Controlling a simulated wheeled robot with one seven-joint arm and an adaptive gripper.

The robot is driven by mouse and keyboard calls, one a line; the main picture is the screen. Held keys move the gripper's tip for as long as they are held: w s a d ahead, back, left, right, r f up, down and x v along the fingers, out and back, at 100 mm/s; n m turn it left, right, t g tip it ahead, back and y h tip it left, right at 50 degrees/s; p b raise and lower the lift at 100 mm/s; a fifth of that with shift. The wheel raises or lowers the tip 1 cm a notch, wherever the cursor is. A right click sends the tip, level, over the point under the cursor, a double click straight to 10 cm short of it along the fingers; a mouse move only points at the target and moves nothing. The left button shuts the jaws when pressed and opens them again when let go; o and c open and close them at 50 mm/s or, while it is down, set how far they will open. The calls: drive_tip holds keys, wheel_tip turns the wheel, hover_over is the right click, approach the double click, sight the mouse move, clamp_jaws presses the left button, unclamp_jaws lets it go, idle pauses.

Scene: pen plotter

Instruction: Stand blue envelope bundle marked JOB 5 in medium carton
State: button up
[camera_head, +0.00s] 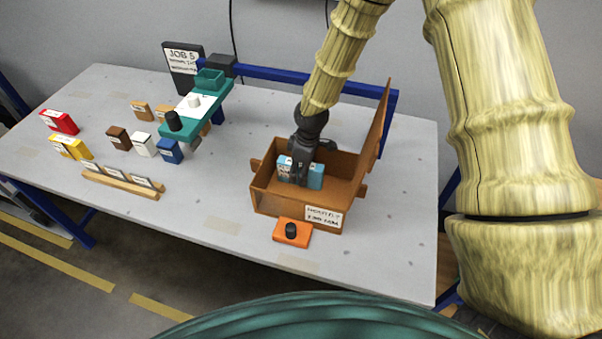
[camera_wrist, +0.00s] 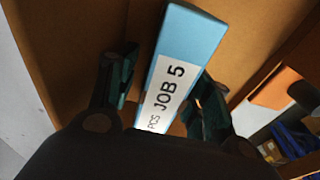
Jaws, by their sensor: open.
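The light blue envelope bundle (camera_head: 315,176) stands upright inside the brown carton (camera_head: 280,202), low between its walls. In the wrist view the bundle (camera_wrist: 190,42) shows a white label reading JOB 5. My gripper (camera_head: 299,172) reaches down into the carton from above. Its fingers are open, one on each side of the bundle in the wrist view (camera_wrist: 167,85), with a gap visible on the left side. Contact on the right side is unclear. The carton floor under the bundle is hidden.
The carton's raised flap (camera_head: 378,125) stands at its right. An orange block with a black knob (camera_head: 292,231) sits before the carton. The teal and blue plotter (camera_head: 212,100) stands behind left. Several coloured bundles and a wooden rack (camera_head: 122,183) lie left.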

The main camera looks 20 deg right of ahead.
drive_tip(key=r, duration=0.3)
drive_tip(key=r+b, duration=0.1)
drive_tip(key=r, duration=0.3)
drive_tip(key=d+r, duration=0.1)
drive_tip(key=r, duration=0.2)
drive_tip(key=shift+s+r+b, duration=0.25)
drive_tip(key=shift+s+b, duration=0.1)
drive_tip(key=shift+s, duration=0.05)
